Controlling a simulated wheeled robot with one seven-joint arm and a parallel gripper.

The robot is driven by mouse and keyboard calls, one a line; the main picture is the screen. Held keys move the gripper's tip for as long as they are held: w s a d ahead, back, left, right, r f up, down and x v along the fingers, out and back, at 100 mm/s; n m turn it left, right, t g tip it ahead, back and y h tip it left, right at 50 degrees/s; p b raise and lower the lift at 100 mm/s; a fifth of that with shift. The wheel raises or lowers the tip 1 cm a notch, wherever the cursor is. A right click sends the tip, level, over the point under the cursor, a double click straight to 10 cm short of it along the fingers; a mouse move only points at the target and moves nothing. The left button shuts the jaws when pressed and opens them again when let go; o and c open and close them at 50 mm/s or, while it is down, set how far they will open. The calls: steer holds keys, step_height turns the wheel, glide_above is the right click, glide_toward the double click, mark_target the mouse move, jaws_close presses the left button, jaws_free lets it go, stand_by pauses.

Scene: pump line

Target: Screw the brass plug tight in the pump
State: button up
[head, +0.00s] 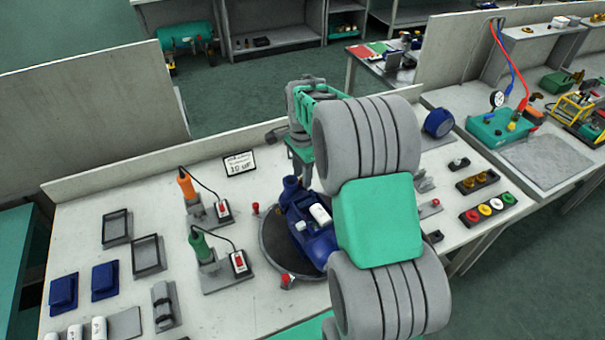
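The blue pump (310,238) sits on a dark round plate (271,245) in the middle of the bench, partly covered by my arm. A white block-like part and a small pale part show on its top. I cannot make out a brass plug in the pump. Two brass-coloured pieces (478,181) sit in a dark holder on the right of the bench. The end of my arm (301,150) hangs above the far side of the pump; its fingertips are hidden or too small to tell, so I cannot see what they hold.
Orange (187,184) and green (200,245) handled tools stand left of the pump with red switch boxes. Blue blocks and dark frames lie further left. A strip of coloured buttons (490,208) and a blue round part (438,123) are at right.

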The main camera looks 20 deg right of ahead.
steer(key=n, duration=0.6)
steer(key=shift+n, duration=0.3)
steer(key=shift+a+f, duration=0.1)
jaws_close()
stand_by(0.4)
stand_by(1.0)
steer(key=m, duration=0.3)
steer(key=shift+m, duration=0.3)
steer(key=m, duration=0.3)
